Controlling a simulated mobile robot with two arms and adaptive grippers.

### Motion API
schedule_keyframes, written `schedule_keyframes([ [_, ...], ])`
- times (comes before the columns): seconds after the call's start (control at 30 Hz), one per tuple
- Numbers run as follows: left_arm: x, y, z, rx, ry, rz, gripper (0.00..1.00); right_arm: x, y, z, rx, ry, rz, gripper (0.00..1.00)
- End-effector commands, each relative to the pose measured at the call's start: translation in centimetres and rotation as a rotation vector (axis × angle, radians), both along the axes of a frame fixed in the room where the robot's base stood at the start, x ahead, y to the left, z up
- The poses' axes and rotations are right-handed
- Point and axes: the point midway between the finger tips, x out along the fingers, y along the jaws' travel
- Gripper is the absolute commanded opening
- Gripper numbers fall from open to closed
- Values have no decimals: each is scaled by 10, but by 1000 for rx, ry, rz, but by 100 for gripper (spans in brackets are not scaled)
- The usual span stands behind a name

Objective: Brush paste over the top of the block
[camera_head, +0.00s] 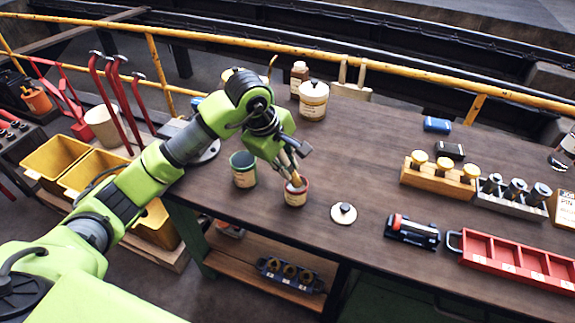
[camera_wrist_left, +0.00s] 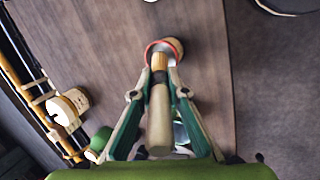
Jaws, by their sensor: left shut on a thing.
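My left gripper (camera_head: 293,160) is shut on a brush with a pale wooden handle (camera_wrist_left: 160,112). The brush points down, its tip at the mouth of a small red-rimmed paste pot (camera_head: 296,196); the pot also shows in the left wrist view (camera_wrist_left: 172,47). The rim hides the bristle end, so I cannot tell how deep it is. A round pale lid with a dark knob (camera_head: 344,213) lies right of the pot. I cannot tell which thing is the block; a wooden block with brass-topped pieces (camera_head: 438,182) stands at the right. My right gripper is not in view.
A green tin (camera_head: 243,169) stands close left of the pot. A large white jar (camera_head: 313,100) is behind. The table's middle is clear.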

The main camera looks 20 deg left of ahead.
Motion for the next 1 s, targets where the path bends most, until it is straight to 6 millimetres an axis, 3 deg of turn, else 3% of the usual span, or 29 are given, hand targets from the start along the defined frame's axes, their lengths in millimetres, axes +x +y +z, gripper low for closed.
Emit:
schedule_keyframes([
  [1.0,0,0,-9,0,0,-1,0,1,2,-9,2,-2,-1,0],
])
